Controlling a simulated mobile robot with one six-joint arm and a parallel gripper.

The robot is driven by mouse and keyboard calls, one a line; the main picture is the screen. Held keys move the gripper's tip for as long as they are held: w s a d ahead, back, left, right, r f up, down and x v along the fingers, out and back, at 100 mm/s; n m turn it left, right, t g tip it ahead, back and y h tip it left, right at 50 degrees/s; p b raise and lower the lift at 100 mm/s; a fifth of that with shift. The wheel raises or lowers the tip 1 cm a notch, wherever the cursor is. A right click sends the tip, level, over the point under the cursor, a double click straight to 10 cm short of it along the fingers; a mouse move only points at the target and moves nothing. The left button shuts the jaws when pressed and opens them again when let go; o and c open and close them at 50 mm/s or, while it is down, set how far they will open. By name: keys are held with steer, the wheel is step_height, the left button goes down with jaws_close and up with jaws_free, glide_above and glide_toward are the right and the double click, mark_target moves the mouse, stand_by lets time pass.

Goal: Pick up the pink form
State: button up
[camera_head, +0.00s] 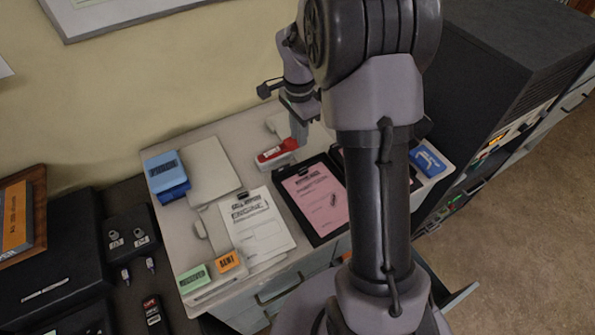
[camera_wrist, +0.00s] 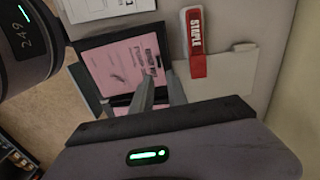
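The pink form (camera_head: 318,197) lies flat in a black tray (camera_head: 288,205) on the console desk. It also shows in the wrist view (camera_wrist: 112,62), upside down, with dark print. My gripper (camera_head: 298,138) is above the back of the desk, beside the red stapler and behind the form. In the wrist view, my gripper (camera_wrist: 158,76) has its two grey fingers apart with nothing between them, over the form's right edge. Another pink patch (camera_wrist: 122,99) shows below the form, partly hidden by the fingers.
A red and white stapler (camera_head: 278,151) stands behind the tray. White papers (camera_head: 257,225) lie to its left. Green (camera_head: 193,278) and orange (camera_head: 228,261) blocks are at the front left, and blue boxes (camera_head: 166,172) at the back left. A dark cabinet (camera_head: 510,60) stands at right.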

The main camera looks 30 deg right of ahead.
steer(key=b, duration=0.2)
glide_above(302, 170)
steer(key=f, duration=0.9)
steer(key=shift+a+f, duration=0.2)
steer(key=shift+a, duration=0.1)
steer(key=f, duration=0.1)
steer(key=f+b, duration=0.1)
steer(key=f, duration=0.1)
steer(key=f+b, duration=0.1)
steer(key=f, duration=0.1)
steer(key=shift+d+f, duration=0.1)
steer(key=shift+d, duration=0.2)
jaws_close()
